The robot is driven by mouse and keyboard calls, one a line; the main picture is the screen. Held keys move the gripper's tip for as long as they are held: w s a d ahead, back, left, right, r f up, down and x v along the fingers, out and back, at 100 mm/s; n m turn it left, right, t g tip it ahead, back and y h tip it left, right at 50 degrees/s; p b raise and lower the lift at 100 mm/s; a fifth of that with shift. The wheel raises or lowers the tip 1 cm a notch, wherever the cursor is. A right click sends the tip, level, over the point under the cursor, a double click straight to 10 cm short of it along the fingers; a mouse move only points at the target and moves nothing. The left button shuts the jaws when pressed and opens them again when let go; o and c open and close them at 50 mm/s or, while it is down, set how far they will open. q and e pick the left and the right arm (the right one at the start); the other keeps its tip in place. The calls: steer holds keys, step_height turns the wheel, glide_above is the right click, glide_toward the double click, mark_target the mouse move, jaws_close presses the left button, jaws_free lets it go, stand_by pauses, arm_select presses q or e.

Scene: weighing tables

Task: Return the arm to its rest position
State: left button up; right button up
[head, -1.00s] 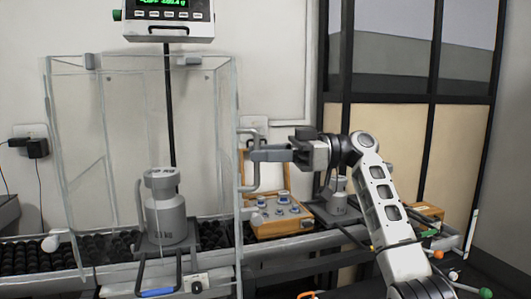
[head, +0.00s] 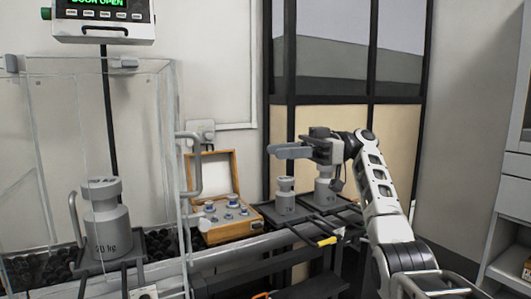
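My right gripper (head: 275,152) is raised in the air at the right of the middle, its fingers pointing left. Its fingers line up edge-on, so I cannot tell whether they are apart; nothing shows held in them. It is to the right of and apart from the grey door handle (head: 196,165) of the clear weighing chamber (head: 150,190). The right arm (head: 380,195) reaches up from the lower right. My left gripper is not in view.
A 20 kg weight (head: 106,228) stands inside the chamber. A wooden box (head: 230,233) holds several small weights. Two grey weights, a smaller one (head: 285,197) and a larger one (head: 324,190), stand below the gripper. The display (head: 103,3) reads DOOR OPEN. A shelf unit (head: 510,220) stands far right.

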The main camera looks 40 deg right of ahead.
steer(key=shift+d, duration=0.2)
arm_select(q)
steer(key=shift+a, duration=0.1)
